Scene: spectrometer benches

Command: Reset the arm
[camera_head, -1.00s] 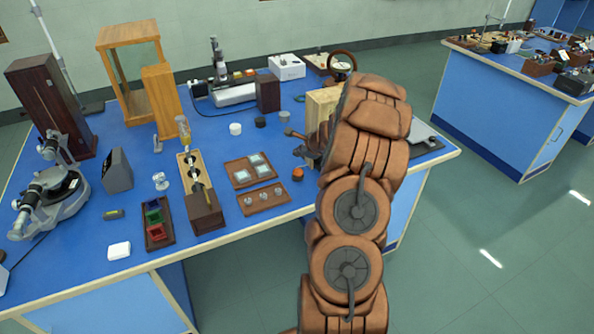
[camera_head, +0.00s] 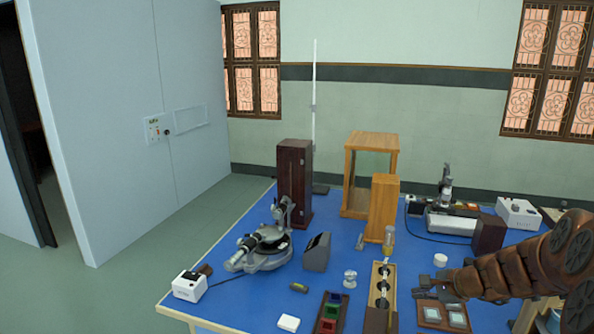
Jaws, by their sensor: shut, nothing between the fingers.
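My brown arm reaches in from the right edge of the head view, over the right part of the blue bench (camera_head: 225,292). My gripper (camera_head: 424,286) is at its left end, small and dark, shut and empty. It appears just above a brown tray with pale square plates (camera_head: 430,314); the exact height is hard to tell. A white round cap (camera_head: 440,260) is just behind it.
The bench holds a spectrometer (camera_head: 262,250), a grey block (camera_head: 316,252), a dark wooden box (camera_head: 294,182), a wooden-framed case (camera_head: 371,141), an open wooden holder (camera_head: 381,290) and a colored-block tray (camera_head: 331,311). Open floor lies left of the bench.

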